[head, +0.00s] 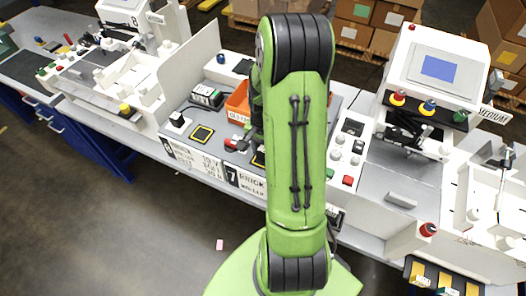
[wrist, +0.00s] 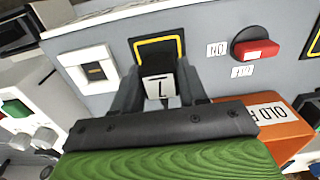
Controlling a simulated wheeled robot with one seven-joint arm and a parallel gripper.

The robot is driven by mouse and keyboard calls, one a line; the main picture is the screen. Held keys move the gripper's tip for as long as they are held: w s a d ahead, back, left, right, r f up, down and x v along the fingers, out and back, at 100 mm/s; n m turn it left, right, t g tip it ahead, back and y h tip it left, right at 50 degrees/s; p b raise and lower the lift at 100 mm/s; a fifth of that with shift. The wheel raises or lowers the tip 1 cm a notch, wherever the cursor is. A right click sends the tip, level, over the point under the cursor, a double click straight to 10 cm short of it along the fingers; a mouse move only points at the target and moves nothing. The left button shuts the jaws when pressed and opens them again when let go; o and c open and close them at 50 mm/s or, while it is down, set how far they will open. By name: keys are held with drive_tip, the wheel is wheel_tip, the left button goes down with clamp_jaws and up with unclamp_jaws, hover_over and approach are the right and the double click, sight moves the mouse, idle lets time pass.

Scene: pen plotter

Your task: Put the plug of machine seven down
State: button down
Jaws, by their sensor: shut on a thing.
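My gripper (wrist: 160,76) is shut on the plug of machine seven, a dark block whose white label (wrist: 159,88) reads 7 and shows between the fingers. In the wrist view the plug overlaps the lower part of a black pad with a yellow outline (wrist: 157,40); I cannot tell if it touches the panel. A white socket plate (wrist: 92,72) is to the left of the fingers. A red switch (wrist: 256,49) with ON and OFF labels is to the right. In the head view my arm hides the plug and most of my gripper.
An orange bin (wrist: 288,128) is close on the right of my gripper; it also shows in the head view (head: 236,103). Machine six's yellow-outlined pad (head: 202,134) is to the left. A white machine with a blue screen (head: 438,68) stands on the right.

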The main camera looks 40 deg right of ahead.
drive_tip(key=shift+f, duration=0.35)
drive_tip(key=shift+f, duration=0.1)
drive_tip(key=c, duration=0.6)
unclamp_jaws()
wheel_tip(320, 180, up, 12)
drive_tip(key=r+p, duration=0.1)
drive_tip(key=p, duration=0.1)
drive_tip(key=s+a+r+n+t+h, duration=0.1)
drive_tip(key=s+a+r+n+t, duration=0.2)
drive_tip(key=a+r+n, duration=0.75)
drive_tip(key=s+a+r+n+t+y, duration=0.1)
drive_tip(key=s+a+n+t, duration=0.1)
drive_tip(key=s+a, duration=0.6)
drive_tip(key=shift+a+n+t, duration=0.3)
drive_tip(key=shift+a+n, duration=0.45)
drive_tip(key=shift+a, duration=0.05)
